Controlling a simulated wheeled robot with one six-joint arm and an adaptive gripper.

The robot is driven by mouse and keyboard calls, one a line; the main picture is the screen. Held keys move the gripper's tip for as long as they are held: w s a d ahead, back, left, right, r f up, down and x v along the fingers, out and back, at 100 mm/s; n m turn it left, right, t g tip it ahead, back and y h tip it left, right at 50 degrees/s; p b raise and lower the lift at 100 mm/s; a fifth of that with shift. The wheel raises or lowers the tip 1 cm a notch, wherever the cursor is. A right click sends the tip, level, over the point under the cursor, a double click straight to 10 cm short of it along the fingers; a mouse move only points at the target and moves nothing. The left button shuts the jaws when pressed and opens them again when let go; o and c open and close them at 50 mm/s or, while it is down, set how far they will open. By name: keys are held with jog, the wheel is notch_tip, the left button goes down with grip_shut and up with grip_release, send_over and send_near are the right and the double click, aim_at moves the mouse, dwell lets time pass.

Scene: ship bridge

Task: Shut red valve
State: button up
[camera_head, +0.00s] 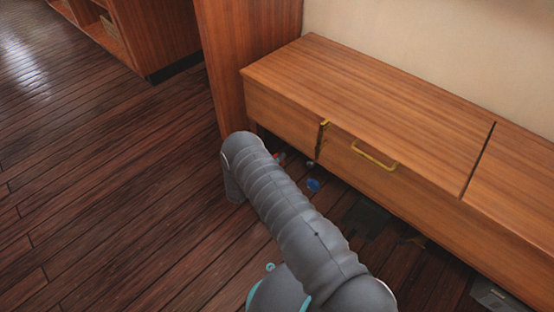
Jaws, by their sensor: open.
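A small red thing (281,156) shows just past my arm, in the dark space under the wooden bench. It may be the red valve, but it is too small and too much covered to tell its shape or its position. A round blue thing (313,185), perhaps another valve, is nearby to the right and lower. My grey arm reaches up from the bottom and bends down at its far end, left of the red thing. My gripper is not visible.
The wooden bench (360,92) runs along the wall, with a yellow handle (374,156) on its front. A wooden upright (245,50) stands at its left end. A dark box-like thing (367,217) lies below the bench. The plank floor (110,190) at left is clear.

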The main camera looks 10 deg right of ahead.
jog(key=c, duration=1.1)
jog(key=shift+c, duration=0.2)
